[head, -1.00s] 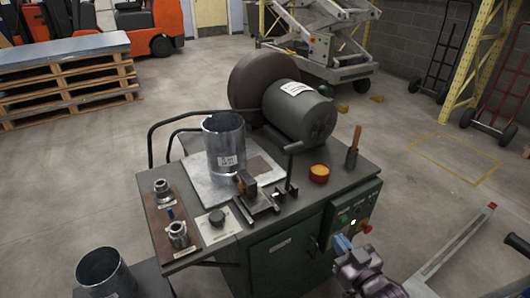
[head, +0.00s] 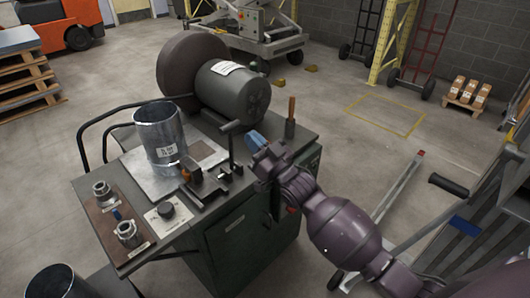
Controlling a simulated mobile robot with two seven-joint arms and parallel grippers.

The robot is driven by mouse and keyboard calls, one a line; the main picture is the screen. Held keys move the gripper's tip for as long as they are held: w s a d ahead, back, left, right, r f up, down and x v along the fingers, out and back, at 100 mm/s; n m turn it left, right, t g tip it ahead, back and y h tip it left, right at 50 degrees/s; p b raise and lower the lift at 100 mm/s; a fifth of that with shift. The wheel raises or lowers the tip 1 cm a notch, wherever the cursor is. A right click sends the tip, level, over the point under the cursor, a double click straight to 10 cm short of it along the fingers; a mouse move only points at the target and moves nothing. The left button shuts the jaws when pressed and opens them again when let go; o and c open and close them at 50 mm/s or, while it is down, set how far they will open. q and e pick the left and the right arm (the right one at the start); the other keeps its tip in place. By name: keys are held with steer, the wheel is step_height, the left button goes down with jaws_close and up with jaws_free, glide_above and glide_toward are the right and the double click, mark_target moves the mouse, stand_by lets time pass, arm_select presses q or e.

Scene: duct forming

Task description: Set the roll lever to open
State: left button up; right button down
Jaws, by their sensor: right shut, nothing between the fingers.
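A dark upright lever with a T-shaped handle (head: 230,127) stands on the bench top, right of the metal cylinder; I take it to be the roll lever. Its post looks about upright. My right gripper (head: 254,141), with blue fingertips, is shut and empty. In the picture it is just right of the lever, with a small gap; the depth between them is hard to judge. My left gripper is out of view.
A metal cylinder (head: 160,134) stands on a plate, with a small clamp block (head: 205,185) in front. A large grey motor drum (head: 232,90) lies behind the lever. A wooden-handled tool (head: 291,110) stands upright at the back right. Fittings (head: 127,233) sit at the left.

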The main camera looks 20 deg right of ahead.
mark_target(229, 124)
arm_select(q)
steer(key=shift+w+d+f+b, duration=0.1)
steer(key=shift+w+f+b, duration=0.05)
steer(key=shift+b, duration=0.3)
arm_select(e)
steer(key=w, duration=0.1)
steer(key=w+a, duration=0.1)
steer(key=w, duration=0.1)
steer(key=w+a, duration=0.1)
steer(key=w, duration=0.1)
steer(key=shift+w+f, duration=0.1)
steer(key=shift+f, duration=0.3)
